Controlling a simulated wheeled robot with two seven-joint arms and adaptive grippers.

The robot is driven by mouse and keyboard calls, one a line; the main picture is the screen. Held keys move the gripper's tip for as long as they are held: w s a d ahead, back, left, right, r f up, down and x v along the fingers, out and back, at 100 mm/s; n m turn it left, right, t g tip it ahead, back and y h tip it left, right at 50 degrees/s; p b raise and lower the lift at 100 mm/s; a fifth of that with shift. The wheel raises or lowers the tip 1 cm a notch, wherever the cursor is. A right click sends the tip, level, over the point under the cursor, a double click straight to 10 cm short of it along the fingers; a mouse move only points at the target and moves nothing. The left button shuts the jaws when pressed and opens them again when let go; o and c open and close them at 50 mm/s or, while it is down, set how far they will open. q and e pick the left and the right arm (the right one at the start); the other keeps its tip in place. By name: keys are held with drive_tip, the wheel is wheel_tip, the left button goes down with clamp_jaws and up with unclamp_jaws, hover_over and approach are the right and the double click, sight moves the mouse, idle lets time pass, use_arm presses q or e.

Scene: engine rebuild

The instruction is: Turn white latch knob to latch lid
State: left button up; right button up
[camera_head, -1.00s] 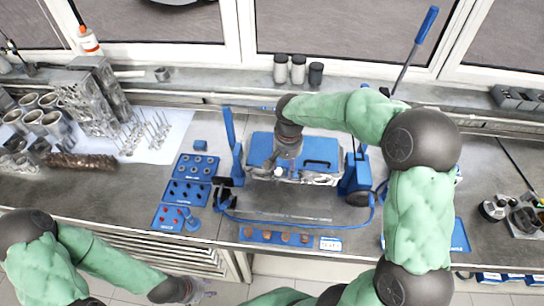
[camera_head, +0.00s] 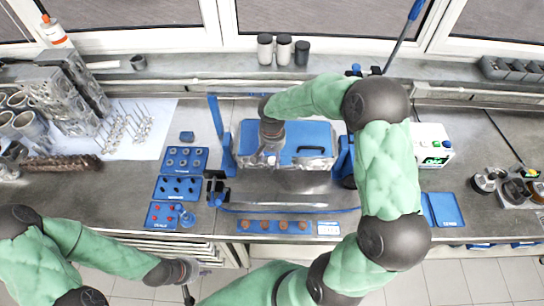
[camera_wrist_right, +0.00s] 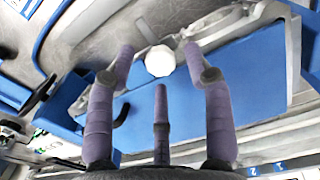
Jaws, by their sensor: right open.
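The white latch knob (camera_wrist_right: 160,61) shows in the right wrist view at the edge of the blue lid (camera_wrist_right: 252,80). The lid (camera_head: 307,135) lies flat on the metal case in the head view, with a black handle on top. My right gripper (camera_head: 270,158) is over the front left part of the lid. In the right wrist view its three fingers (camera_wrist_right: 159,80) are spread open around the knob, with gaps visible; I cannot tell whether any fingertip touches it. My left gripper (camera_head: 193,272) is low at the left, off the bench front; its finger state is unclear.
Blue posts (camera_head: 222,135) flank the case. A blue hose (camera_head: 290,211) runs in front of it. Blue parts trays (camera_head: 178,188) lie to the left, and a blue strip with brown pieces (camera_head: 262,227) lies at the bench front. A white box (camera_head: 432,143) stands right.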

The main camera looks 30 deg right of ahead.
drive_tip(key=shift+w+f, duration=0.1)
drive_tip(key=shift+f, duration=0.45)
clamp_jaws()
